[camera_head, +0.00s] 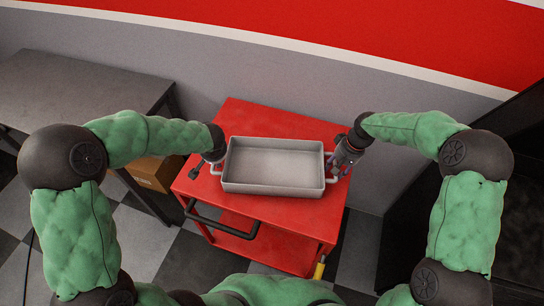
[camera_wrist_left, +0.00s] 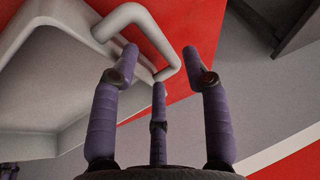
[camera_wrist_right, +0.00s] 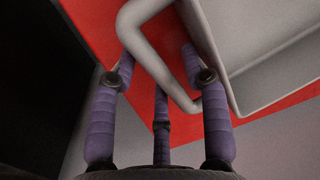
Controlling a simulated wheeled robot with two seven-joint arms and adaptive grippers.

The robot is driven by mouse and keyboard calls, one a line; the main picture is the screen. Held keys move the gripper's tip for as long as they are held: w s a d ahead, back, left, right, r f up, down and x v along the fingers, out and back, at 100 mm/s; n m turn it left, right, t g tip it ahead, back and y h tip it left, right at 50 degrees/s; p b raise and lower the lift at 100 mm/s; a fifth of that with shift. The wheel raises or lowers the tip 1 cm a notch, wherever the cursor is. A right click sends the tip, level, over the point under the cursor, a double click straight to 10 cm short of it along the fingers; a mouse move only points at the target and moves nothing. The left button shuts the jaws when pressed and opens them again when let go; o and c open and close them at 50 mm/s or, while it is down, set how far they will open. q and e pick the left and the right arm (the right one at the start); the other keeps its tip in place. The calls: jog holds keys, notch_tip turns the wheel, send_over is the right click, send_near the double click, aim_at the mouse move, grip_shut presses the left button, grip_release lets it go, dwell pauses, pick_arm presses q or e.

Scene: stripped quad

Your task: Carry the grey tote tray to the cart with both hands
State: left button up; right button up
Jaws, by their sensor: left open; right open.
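The grey tote tray (camera_head: 272,189) is over the middle of the red cart's top (camera_head: 265,117), upright and seemingly resting on it. It looks empty. My left gripper (camera_head: 210,166) is open at the tray's left handle. In the left wrist view the handle (camera_wrist_left: 150,30) reaches between the spread fingers of the left gripper (camera_wrist_left: 160,65). My right gripper (camera_head: 338,162) is open at the right handle. In the right wrist view that handle (camera_wrist_right: 152,62) lies between the open fingers of the right gripper (camera_wrist_right: 160,75). Whether any finger touches a handle is unclear.
A dark grey table (camera_head: 85,85) stands at the left, with a cardboard box (camera_head: 155,172) beneath it. A black cart handle (camera_head: 222,222) sticks out at the near left. A grey and red wall is behind the cart. A dark object (camera_head: 515,150) stands at the right.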

jog(key=shift+r, duration=0.1)
pick_arm(q)
jog(key=v, duration=0.6)
jog(key=shift+r, duration=0.15)
pick_arm(e)
notch_tip(320, 180, up, 12)
jog(key=d, duration=0.2)
jog(key=shift+d+f, duration=0.2)
pick_arm(q)
jog(key=shift+s, duration=0.15)
